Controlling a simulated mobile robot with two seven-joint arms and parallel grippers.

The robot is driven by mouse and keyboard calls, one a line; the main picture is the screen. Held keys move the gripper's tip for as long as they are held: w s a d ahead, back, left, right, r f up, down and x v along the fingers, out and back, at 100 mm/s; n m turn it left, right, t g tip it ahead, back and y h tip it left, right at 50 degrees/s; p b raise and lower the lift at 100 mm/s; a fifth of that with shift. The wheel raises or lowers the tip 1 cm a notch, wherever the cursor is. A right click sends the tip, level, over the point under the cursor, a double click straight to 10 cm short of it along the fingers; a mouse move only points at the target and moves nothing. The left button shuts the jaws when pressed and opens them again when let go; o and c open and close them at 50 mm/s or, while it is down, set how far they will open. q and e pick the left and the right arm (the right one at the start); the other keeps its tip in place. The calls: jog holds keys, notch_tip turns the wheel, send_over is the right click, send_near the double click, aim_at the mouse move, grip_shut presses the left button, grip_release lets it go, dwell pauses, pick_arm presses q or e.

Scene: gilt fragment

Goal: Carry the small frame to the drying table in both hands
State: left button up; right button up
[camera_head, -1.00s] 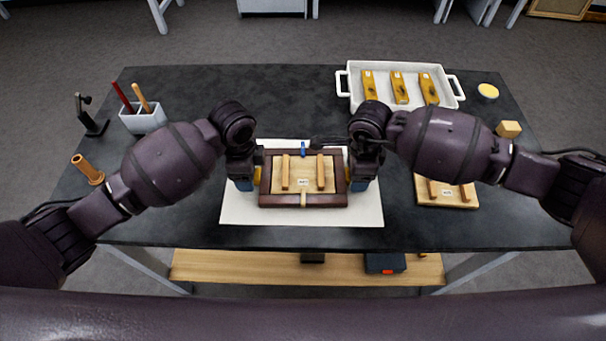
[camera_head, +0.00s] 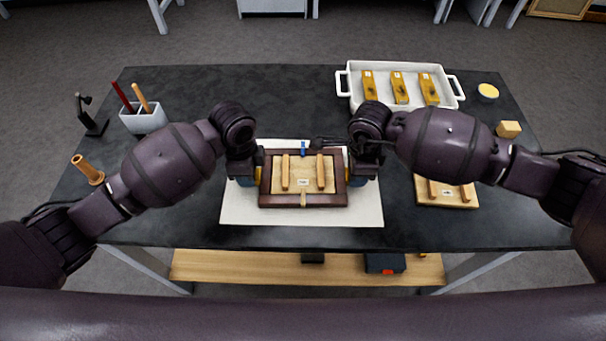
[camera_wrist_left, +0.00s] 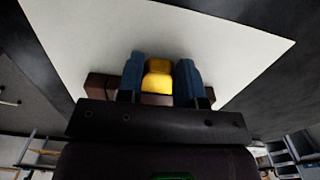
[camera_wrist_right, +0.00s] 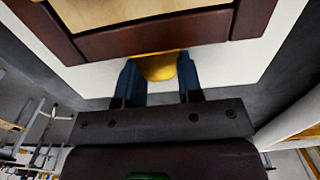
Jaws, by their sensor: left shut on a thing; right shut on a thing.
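The small frame (camera_head: 335,201) has a dark red-brown border and a pale wooden back with two wooden bars and a label. It is over the white sheet (camera_head: 240,212) in the middle of the dark table. My left gripper (camera_head: 258,179) is shut on a yellow piece at the frame's left side; the left wrist view shows this yellow piece (camera_wrist_left: 158,80) between blue fingers. My right gripper (camera_head: 350,178) is shut on a matching yellow piece (camera_wrist_right: 158,67) at the right side. I cannot tell clearly whether the frame clears the sheet.
A white tray (camera_head: 353,92) with several yellow-brown pieces stands at the back right. A second wooden piece (camera_head: 462,201) lies right of the sheet. A white brush holder (camera_head: 143,122), a dark stand (camera_head: 94,125) and a wooden tube (camera_head: 88,170) stand left. A yellow block (camera_head: 508,129) sits right.

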pick_arm(q)
jog(key=shift+r, duration=0.1)
pick_arm(e)
jog(key=shift+r, duration=0.15)
